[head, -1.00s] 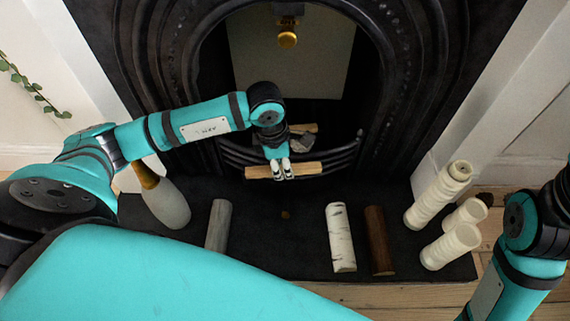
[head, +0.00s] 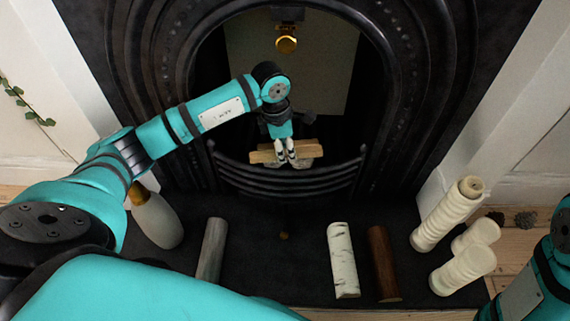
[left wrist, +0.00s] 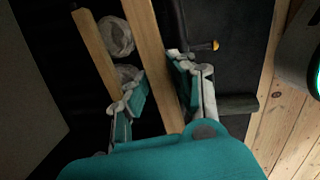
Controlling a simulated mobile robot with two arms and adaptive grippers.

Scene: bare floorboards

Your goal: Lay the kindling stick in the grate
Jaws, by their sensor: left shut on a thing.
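The kindling stick (head: 265,157) is a pale tan bar. My left gripper (head: 286,162) is shut on its middle and holds it lengthwise across the fireplace opening, over the grate (head: 240,176), a black basket with curved front bars. In the left wrist view the stick (left wrist: 143,35) runs between the two fingers (left wrist: 155,66). A second tan stick (left wrist: 95,50) lies beside it there, with round grey lumps (left wrist: 116,36) between the two. Whether the held stick touches anything below is hidden. My right arm shows at the right edge; its gripper is out of view.
Pine cones (head: 526,219) lie at right.

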